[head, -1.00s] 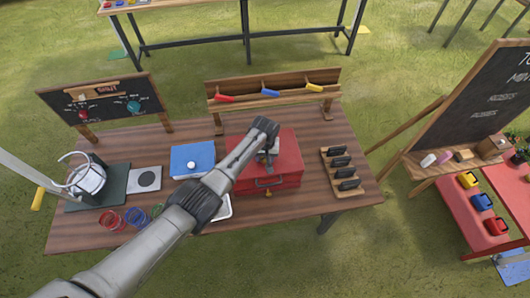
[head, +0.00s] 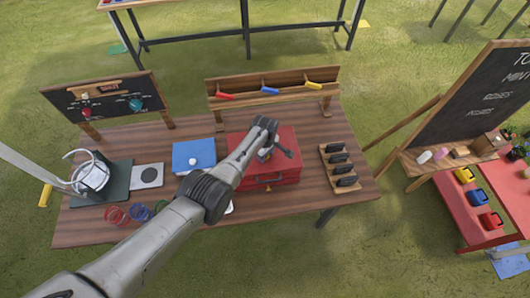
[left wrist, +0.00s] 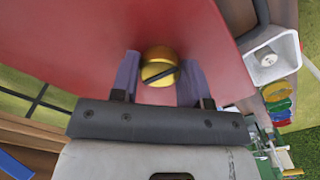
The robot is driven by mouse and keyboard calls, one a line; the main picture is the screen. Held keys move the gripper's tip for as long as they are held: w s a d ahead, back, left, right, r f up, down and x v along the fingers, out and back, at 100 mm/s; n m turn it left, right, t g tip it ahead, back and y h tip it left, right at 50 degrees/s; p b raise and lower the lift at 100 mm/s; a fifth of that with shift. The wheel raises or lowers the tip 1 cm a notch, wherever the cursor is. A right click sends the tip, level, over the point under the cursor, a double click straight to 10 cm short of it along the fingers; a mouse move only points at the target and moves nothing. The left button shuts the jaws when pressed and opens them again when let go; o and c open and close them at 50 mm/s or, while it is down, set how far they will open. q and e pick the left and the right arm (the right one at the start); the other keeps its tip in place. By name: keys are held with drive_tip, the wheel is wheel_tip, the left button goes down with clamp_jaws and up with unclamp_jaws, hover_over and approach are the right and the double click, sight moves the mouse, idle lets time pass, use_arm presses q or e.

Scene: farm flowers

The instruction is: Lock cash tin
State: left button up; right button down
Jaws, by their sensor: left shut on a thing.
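The red cash tin (head: 284,172) sits closed on the wooden table, right of centre in the head view. In the left wrist view its red surface (left wrist: 80,40) fills the upper part, with a round gold lock knob (left wrist: 158,54) that has a dark slot running diagonally. My left gripper (left wrist: 159,82) has its two purple fingers shut on the gold knob, one on each side. In the head view my left arm reaches over the tin, and its wrist (head: 268,150) hides part of the lid. My right gripper is in neither view.
A blue box (head: 193,157) stands left of the tin, and a wooden rack with several black pieces (head: 339,166) stands to its right. A wooden holder (head: 272,95) with coloured items is behind. Red and blue rings (head: 116,214) lie at the front left.

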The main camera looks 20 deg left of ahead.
use_arm(q)
drive_tip(key=shift+n, duration=0.9)
drive_tip(key=o, duration=0.9)
wheel_tip(320, 180, up, 6)
drive_tip(key=p, duration=0.3)
drive_tip(key=shift+r+p, duration=0.2)
drive_tip(key=shift+p, duration=0.15)
drive_tip(key=shift+r+p, duration=0.3)
drive_tip(key=shift+r, duration=3.45)
